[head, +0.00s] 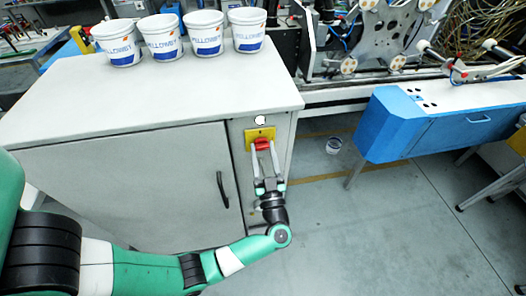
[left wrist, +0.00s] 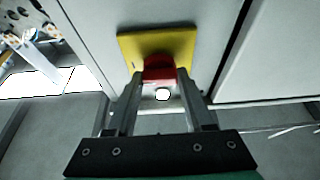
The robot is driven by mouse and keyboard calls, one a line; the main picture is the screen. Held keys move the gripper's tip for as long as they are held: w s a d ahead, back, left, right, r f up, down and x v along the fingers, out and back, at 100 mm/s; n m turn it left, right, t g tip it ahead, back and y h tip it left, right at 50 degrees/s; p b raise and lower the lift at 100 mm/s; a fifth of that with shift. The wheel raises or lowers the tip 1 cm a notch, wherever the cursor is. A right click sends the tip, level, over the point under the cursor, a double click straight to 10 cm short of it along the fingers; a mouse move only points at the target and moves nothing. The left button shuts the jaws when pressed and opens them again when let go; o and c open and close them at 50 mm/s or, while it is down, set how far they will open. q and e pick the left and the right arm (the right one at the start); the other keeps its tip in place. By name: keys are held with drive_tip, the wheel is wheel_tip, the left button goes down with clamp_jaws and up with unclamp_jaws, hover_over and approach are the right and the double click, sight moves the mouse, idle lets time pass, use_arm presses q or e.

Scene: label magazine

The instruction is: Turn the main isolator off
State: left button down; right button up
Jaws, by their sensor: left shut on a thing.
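The main isolator is a red rotary handle (head: 262,144) on a yellow plate (head: 259,132), set in the front of the grey cabinet near its right edge. In the left wrist view, the red handle (left wrist: 159,69) stands in front of the yellow plate (left wrist: 180,44). My left gripper (head: 265,150) has a finger on each side of the handle and is shut on it. It also shows in the left wrist view (left wrist: 160,84). The underside of the handle is partly hidden by the fingers. My right gripper is not in view.
The cabinet top (head: 120,95) carries several white buckets (head: 205,34) along its back edge. A black door handle (head: 222,189) is left of my gripper.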

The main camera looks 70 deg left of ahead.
use_arm(q)
drive_tip(key=shift+n+g, duration=0.4)
drive_tip(key=shift+n, duration=0.1)
drive_tip(key=n+g+b, duration=0.1)
drive_tip(key=n, duration=0.1)
drive_tip(key=n+g+b, duration=0.1)
drive_tip(key=n, duration=0.2)
drive_tip(key=shift+w+f+g, duration=0.1)
drive_tip(key=shift+w+g, duration=0.05)
drive_tip(key=shift+g, duration=0.15)
drive_tip(key=n+g+h+b, duration=0.1)
drive_tip(key=n, duration=0.3)
drive_tip(key=n+g+b, duration=0.1)
drive_tip(key=n, duration=0.2)
drive_tip(key=n+g+h+b, duration=0.1)
drive_tip(key=n+g+b, duration=0.1)
drive_tip(key=n, duration=0.2)
drive_tip(key=shift+w+r+n+h, duration=0.1)
drive_tip(key=shift+r+n+h, duration=0.1)
drive_tip(key=shift+n+h, duration=0.1)
drive_tip(key=shift+r+n+g+h+b, duration=0.2)
drive_tip(key=shift+n+h, duration=0.3)
drive_tip(key=shift+n, duration=0.65)
drive_tip(key=shift+f+n+g+h+b, duration=0.1)
drive_tip(key=shift+n+h+b, duration=0.3)
drive_tip(key=shift+n, duration=0.75)
drive_tip(key=shift+r, duration=0.1)
drive_tip(key=shift+c, duration=1.4)
unclamp_jaws()
